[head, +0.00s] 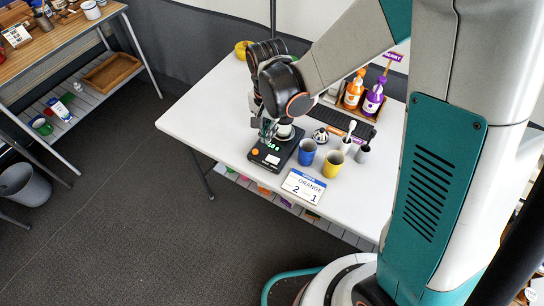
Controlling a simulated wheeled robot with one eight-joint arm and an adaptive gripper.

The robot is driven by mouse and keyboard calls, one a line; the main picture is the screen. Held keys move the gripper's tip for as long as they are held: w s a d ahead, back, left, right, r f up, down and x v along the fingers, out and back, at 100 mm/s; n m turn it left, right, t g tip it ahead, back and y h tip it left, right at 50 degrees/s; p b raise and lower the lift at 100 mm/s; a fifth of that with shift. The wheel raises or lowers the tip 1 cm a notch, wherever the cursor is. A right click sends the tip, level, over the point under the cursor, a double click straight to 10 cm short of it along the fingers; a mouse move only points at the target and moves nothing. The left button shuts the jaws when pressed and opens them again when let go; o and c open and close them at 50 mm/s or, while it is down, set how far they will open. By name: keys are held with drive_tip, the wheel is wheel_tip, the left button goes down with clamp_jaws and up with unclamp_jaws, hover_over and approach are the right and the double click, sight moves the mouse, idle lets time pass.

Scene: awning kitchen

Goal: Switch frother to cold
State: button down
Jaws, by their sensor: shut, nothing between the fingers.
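My gripper (267,131) reaches down over the white table from above and is shut with nothing visible held. Just below its tips is a flat black device (267,164) with green lit digits, a round orange button and a white label. A pale round part stands at the back of this device, partly hidden by my gripper. I cannot tell whether my fingers touch the device. I cannot make out for sure which thing is the frother, nor any hot or cold marking.
A blue-and-white sign (303,186) lies in front. Orange (353,92) and purple (373,99) bottles stand behind. The table's left end (195,115) is clear.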

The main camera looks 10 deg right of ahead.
drive_tip(key=shift+r+p, duration=0.55)
drive_tip(key=shift+r, duration=0.35)
idle(0.5)
